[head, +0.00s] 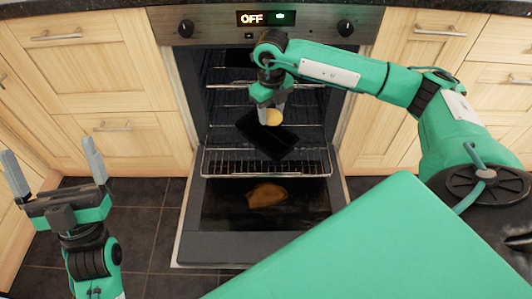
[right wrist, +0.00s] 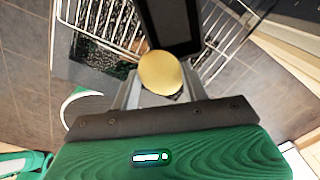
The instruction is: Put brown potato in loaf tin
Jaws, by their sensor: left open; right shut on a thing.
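The brown potato (head: 272,118) is a round yellowish-tan thing held between the fingers of my right gripper (head: 270,112). It also shows in the right wrist view (right wrist: 161,73), pinched between the fingertips. The loaf tin (head: 266,137) is a dark, rectangular tin inside the open oven, just below the potato. It also shows in the right wrist view (right wrist: 172,25), right beyond the potato. I cannot tell whether the potato touches the tin. My left gripper (head: 50,165) is open and empty, low at the left, far from the oven.
The oven door (head: 190,222) is folded down, with a brown patch (head: 267,195) on its dark glass. A wire rack (head: 222,162) sticks out of the oven. Wooden cupboards (head: 110,60) flank it. Dark floor tiles lie clear left of the door.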

